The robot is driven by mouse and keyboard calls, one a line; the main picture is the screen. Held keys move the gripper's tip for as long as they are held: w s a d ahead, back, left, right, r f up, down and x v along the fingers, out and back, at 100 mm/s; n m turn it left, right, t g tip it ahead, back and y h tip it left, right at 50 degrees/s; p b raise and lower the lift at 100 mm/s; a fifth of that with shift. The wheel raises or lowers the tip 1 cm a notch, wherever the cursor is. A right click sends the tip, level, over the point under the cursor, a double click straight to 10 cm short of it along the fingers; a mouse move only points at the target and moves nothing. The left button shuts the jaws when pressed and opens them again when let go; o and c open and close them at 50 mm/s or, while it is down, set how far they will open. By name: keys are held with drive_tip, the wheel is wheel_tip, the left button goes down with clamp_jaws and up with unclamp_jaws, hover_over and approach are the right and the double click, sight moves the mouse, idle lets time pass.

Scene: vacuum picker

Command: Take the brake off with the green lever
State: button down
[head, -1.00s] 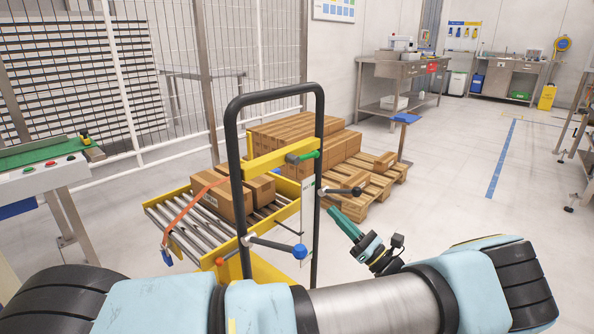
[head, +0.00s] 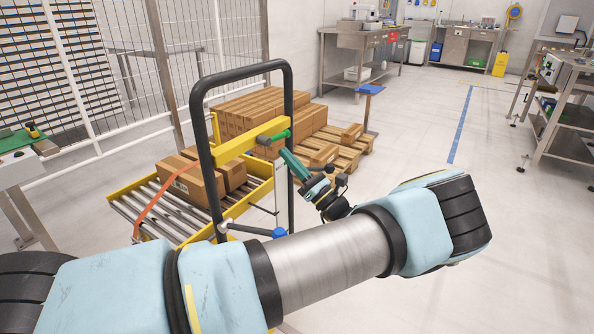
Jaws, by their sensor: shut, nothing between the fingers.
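The green lever (head: 280,135) sticks out to the right from a dark hub on the yellow crossbar (head: 235,147) of the cart's black handle frame (head: 197,130). My gripper (head: 284,154) is shut and empty. Its teal fingers point up and left, with their tips just below the green lever in the picture. I cannot tell whether they touch it. The blue-knobbed lever (head: 279,233) sits lower on the frame, near my arm. The black-knobbed lever is hidden behind my gripper.
The yellow roller cart (head: 150,205) carries cardboard boxes (head: 190,182) under an orange strap. Behind it, stacked boxes (head: 250,108) stand on a wooden pallet (head: 345,150). A blue-topped stand (head: 370,88) is beyond. The floor on the right is open up to a steel bench (head: 570,140).

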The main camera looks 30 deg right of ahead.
sight(275, 137)
drive_tip(key=shift+w+r, duration=0.25)
drive_tip(key=shift+r, duration=0.7)
drive_tip(key=r+n+y, duration=0.1)
drive_tip(key=n+g+y, duration=0.1)
drive_tip(key=n, duration=0.1)
drive_tip(key=shift+w+d+r, duration=0.15)
drive_tip(key=shift+w+r, duration=0.05)
drive_tip(key=shift+r, duration=0.2)
drive_tip(key=shift+f, duration=0.15)
